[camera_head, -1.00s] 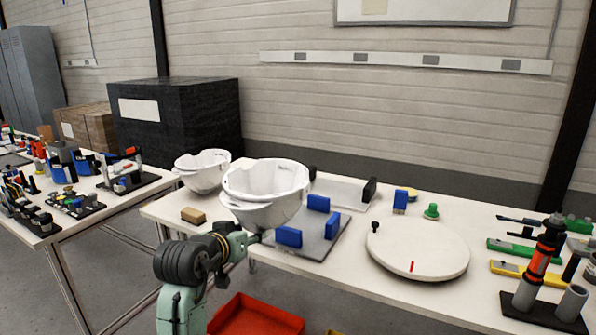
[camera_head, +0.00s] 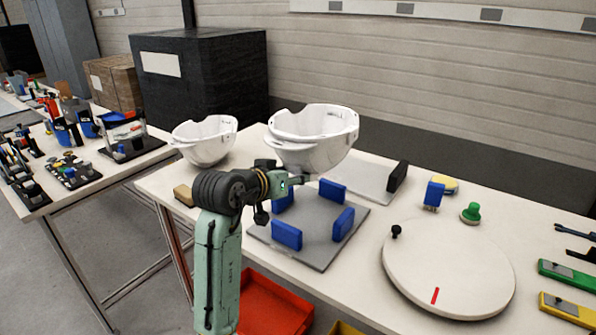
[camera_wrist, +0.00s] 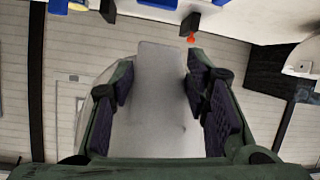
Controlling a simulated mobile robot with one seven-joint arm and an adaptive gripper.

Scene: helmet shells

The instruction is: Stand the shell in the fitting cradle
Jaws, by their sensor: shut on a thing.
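The white helmet shell (camera_head: 312,150) is held up with its open side upward, behind and above the fitting cradle. My gripper (camera_head: 298,181) is shut on the shell's near lower part. In the wrist view my fingers (camera_wrist: 160,85) lie on both sides of a pale grey-white part of the shell (camera_wrist: 165,120). The fitting cradle is a grey plate (camera_head: 320,252) with several upright blue blocks (camera_head: 343,224) around a bare middle. The shell appears clear of the blocks, though its exact height is hard to tell.
A second white shell (camera_head: 205,140) sits on the table at left, by a tan block (camera_head: 183,195). A pale plate with a black post (camera_head: 397,176) is behind the cradle. A white turntable (camera_head: 450,270) stands right. A red bin (camera_head: 270,300) is below the table edge.

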